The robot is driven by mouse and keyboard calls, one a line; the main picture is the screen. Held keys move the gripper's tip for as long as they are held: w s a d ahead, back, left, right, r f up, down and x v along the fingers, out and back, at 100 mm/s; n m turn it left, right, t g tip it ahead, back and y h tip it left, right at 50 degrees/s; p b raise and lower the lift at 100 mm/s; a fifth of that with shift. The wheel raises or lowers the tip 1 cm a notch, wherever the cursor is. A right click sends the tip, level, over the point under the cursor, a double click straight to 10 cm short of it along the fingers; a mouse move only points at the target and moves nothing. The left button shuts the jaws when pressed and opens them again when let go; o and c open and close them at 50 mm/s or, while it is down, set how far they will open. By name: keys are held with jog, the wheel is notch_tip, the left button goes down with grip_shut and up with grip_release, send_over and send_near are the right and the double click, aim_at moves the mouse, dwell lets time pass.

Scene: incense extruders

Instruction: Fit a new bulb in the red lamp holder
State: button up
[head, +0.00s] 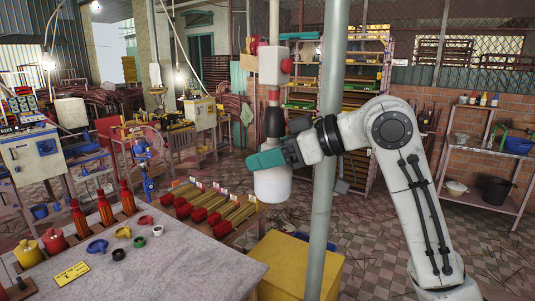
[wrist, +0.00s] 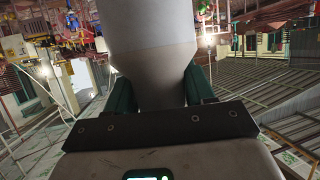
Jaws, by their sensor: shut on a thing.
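The lamp holder (head: 274,118) hangs from above in the head view, with a black socket below a red band. A white box with a red button is on its stem above. My gripper (head: 268,159), with teal fingers, is shut around the neck of a large white bulb (head: 272,186), directly below the socket. The bulb is upright, neck up. In the wrist view the bulb (wrist: 152,45) fills the middle between the teal fingers of my gripper (wrist: 160,92); the socket is not visible there.
A grey pole (head: 326,150) stands close to the right of the bulb, in front of my arm. Below are a yellow box (head: 295,268) and a grey worktable (head: 150,262) with red bottles (head: 104,208) and coloured rings. Shelves (head: 490,150) stand at right.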

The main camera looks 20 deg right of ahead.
jog(key=shift+s+r+n+g+y+p, duration=0.1)
jog(key=shift+r+n+g+y+p, duration=0.05)
jog(key=shift+n+g+y+p, duration=0.45)
jog(key=shift+r+n+g+y+p, duration=0.15)
jog(key=shift+n+g+y+p, duration=0.4)
jog(key=shift+n, duration=0.25)
jog(key=o, duration=1.1)
jog(key=shift+f+h, duration=0.15)
jog(key=shift+h, duration=0.1)
jog(key=b+v, duration=0.3)
jog(key=v, duration=0.7)
jog(key=shift+s+d+r, duration=0.15)
jog(key=shift+d+r, duration=0.05)
jog(key=shift+d, duration=0.1)
jog(key=shift+d, duration=0.1)
